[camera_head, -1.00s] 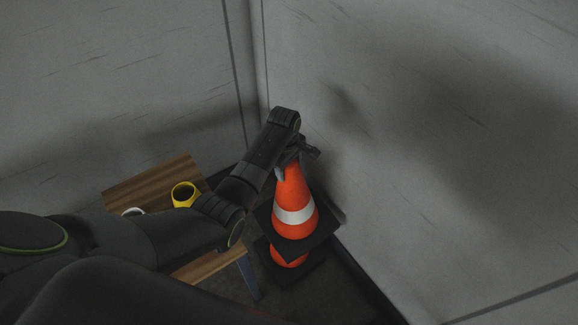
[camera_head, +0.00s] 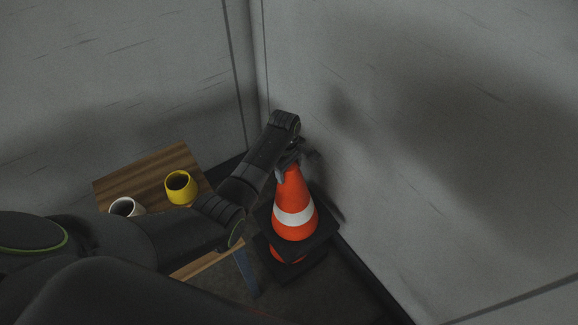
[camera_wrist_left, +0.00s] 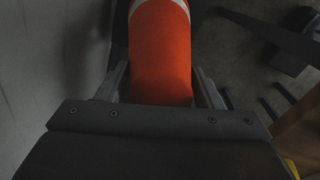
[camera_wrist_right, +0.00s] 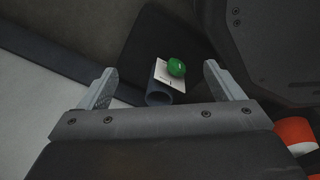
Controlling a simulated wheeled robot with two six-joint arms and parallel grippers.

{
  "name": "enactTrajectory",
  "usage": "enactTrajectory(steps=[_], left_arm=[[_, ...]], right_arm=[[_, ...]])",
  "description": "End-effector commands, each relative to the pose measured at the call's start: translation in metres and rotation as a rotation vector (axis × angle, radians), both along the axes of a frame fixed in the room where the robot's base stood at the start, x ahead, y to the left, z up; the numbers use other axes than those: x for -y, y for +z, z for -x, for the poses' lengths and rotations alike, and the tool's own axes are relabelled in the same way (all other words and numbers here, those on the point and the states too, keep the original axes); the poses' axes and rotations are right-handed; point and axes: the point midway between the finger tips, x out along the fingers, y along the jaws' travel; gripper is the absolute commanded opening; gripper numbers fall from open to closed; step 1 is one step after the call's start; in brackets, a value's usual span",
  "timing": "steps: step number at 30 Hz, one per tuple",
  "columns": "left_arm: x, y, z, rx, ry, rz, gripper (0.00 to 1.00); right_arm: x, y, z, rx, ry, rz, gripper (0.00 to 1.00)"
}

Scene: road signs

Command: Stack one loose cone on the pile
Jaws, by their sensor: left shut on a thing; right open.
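An orange cone with a white band (camera_head: 294,217) stands upright in the corner area, its dark square base over a lower cone of the pile. A little orange of that lower cone (camera_head: 284,252) shows under the base. Whether the base rests on it or hangs just above, I cannot tell. My left gripper (camera_head: 289,160) is shut on the upper cone near its tip. In the left wrist view the orange body (camera_wrist_left: 160,55) lies between its fingers. My right gripper (camera_wrist_right: 158,88) is open with nothing between its fingertips; it is not visible in the head view.
A wooden table (camera_head: 150,168) stands left of the cones, with a yellow mug (camera_head: 180,188) and a white mug (camera_head: 126,207). Grey walls (camera_head: 420,120) close in behind and right. The right wrist view shows a green object (camera_wrist_right: 176,67) and an orange-and-white thing (camera_wrist_right: 296,137) at its edge.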

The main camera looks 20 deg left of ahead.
Motion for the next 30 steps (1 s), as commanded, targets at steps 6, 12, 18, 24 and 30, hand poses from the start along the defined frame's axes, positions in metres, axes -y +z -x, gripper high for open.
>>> enactTrajectory(steps=[6, 12, 18, 24, 30], left_arm=[[0.001, -0.017, -0.003, 0.008, -0.002, 0.002, 0.00], [0.001, -0.032, -0.003, 0.010, -0.002, 0.002, 0.00], [0.002, -0.047, -0.003, 0.011, -0.002, 0.002, 0.00], [0.002, -0.062, -0.003, 0.011, -0.002, 0.003, 0.00], [0.002, -0.077, -0.004, 0.012, -0.002, 0.003, 0.00]], right_arm=[[0.000, -0.013, 0.000, 0.000, 0.000, 0.000, 0.87], [0.000, -0.022, 0.000, -0.003, 0.000, 0.000, 0.87], [0.000, -0.030, -0.005, 0.000, 0.000, 0.000, 0.87], [0.001, -0.038, -0.011, -0.001, 0.000, 0.001, 0.87], [0.002, -0.044, -0.013, -0.005, -0.003, 0.002, 0.87]])
